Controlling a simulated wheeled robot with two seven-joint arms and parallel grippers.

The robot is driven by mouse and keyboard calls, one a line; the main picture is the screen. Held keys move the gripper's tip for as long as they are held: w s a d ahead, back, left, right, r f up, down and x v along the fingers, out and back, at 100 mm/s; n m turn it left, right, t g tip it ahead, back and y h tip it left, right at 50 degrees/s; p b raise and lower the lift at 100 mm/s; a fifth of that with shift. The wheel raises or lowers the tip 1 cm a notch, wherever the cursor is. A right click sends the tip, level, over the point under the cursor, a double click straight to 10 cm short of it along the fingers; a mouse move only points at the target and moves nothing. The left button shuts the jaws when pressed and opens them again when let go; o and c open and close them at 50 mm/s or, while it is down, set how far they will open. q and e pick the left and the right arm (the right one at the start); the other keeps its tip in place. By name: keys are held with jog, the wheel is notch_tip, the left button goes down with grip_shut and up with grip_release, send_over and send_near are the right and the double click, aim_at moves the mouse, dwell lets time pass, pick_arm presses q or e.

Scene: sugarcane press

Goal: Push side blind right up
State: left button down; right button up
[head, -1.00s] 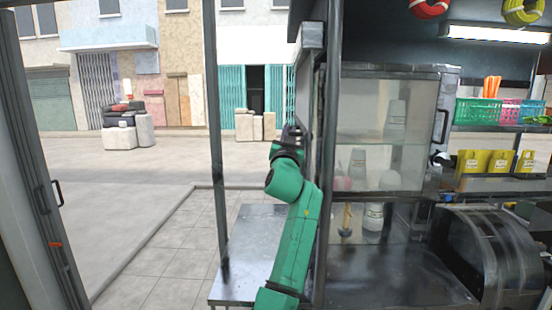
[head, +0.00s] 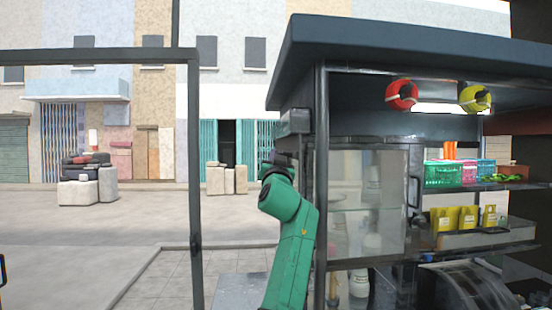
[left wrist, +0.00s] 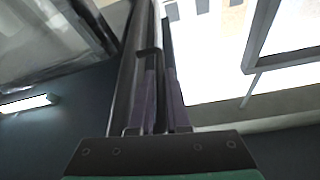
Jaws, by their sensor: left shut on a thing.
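My left gripper (head: 278,162) is raised at the near side of the kiosk, beside its corner post. In the left wrist view its fingers (left wrist: 161,92) are close together, shut on a thin dark edge that looks like part of the right side blind (left wrist: 130,80). The grip point itself is mostly hidden by the fingers. In the head view a grey box-shaped end (head: 295,122) sits under the roof just above the gripper; I cannot tell whether it belongs to the blind. My right gripper is not in view.
The kiosk roof (head: 420,35) overhangs above the gripper. A glass cabinet (head: 368,200) and shelves with baskets (head: 443,174) stand to the right of the post (head: 321,190). A thin dark frame (head: 195,190) stands left of my arm, with open street beyond.

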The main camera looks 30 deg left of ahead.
pick_arm(q)
jog(key=c, duration=1.2)
grip_release()
jog(key=shift+o, duration=0.2)
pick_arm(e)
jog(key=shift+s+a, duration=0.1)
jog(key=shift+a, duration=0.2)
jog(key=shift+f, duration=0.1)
pick_arm(q)
jog(key=shift+s+d+f+b, duration=0.2)
jog(key=shift+s+f+b, duration=0.2)
jog(key=shift+b, duration=0.15)
jog(key=b+v, duration=0.8)
jog(key=v, duration=0.5)
jog(key=shift+s+d, duration=0.15)
jog(key=shift+d, duration=0.05)
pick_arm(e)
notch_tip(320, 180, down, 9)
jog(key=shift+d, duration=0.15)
